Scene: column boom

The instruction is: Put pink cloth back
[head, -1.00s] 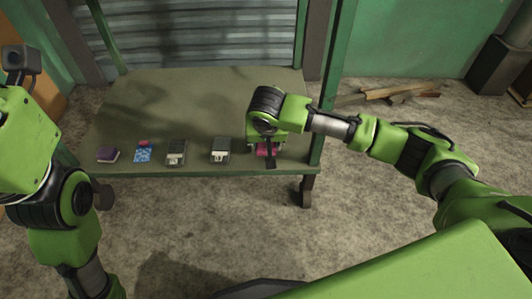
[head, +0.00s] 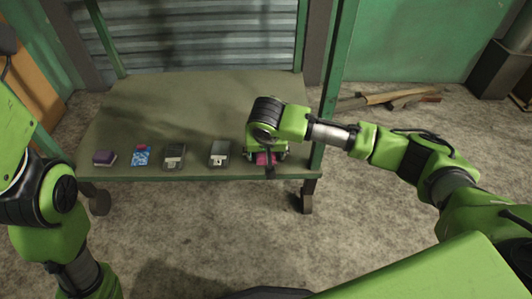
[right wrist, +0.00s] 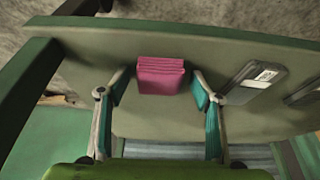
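The pink cloth (head: 264,159) lies folded at the front right edge of the green table (head: 200,105). My right gripper (head: 267,157) is over it in the head view and partly hides it. In the right wrist view, the pink cloth (right wrist: 160,77) shows as a folded stack between the fingertips of my right gripper (right wrist: 158,84). The two fingers are spread, with a gap on each side of the cloth. My left arm is at the left of the head view; its gripper is out of the picture.
The rear tabletop is clear. Wood pieces (head: 385,98) lie on the floor beyond the table.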

